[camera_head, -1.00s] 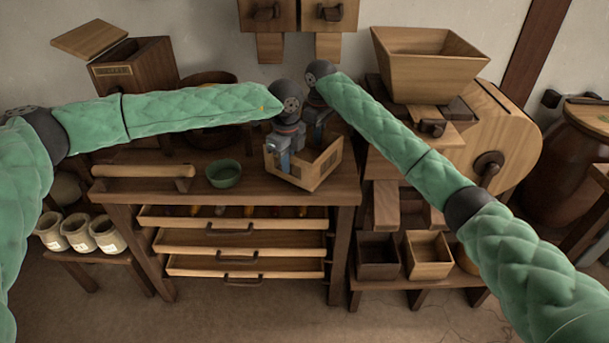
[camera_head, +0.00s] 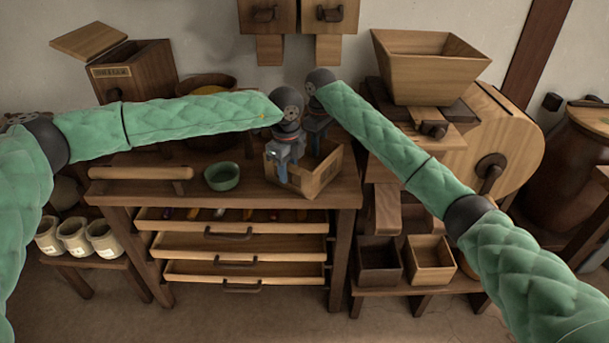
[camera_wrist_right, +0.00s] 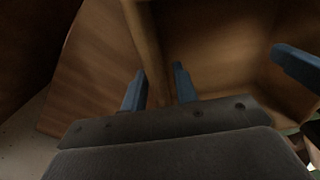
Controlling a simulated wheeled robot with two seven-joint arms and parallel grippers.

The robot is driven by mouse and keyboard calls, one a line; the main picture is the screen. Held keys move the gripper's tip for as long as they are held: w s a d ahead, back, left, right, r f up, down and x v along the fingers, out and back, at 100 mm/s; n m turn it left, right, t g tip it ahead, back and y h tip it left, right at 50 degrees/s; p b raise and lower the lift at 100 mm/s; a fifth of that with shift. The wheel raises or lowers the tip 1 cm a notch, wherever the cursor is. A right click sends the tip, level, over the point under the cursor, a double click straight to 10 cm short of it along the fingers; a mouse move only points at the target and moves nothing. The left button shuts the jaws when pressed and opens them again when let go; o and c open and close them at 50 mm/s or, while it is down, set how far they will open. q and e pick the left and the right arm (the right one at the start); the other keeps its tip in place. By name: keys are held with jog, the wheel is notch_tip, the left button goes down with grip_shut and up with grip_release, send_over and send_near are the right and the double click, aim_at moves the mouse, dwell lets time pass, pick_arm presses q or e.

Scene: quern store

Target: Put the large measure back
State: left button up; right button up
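The large measure (camera_head: 326,176), an open-topped wooden box with a label on its side, is at the right end of the worktable, close to the front edge. Whether its base touches the tabletop is unclear. My left gripper (camera_head: 284,163) is at its left side, blue fingers at the wall, and seems shut on it. My right gripper (camera_head: 316,138) is at its far side. The right wrist view shows the right gripper's fingers (camera_wrist_right: 160,88) closely on either side of a wooden wall (camera_wrist_right: 145,45). A blue finger at that view's right seems to be my left gripper's.
A green bowl (camera_head: 222,176) stands left of the measure on the worktable (camera_head: 345,192). Several drawers (camera_head: 240,247) below are partly open. Two small wooden boxes (camera_head: 379,262) (camera_head: 430,260) stand on a low bench at right. A wooden mill with hopper (camera_head: 430,70) stands behind it.

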pick_arm(q)
notch_tip(320, 180, up, 12)
jog(key=shift+f, duration=0.15)
pick_arm(e)
notch_tip(320, 180, up, 12)
dwell(0.7)
dwell(0.3)
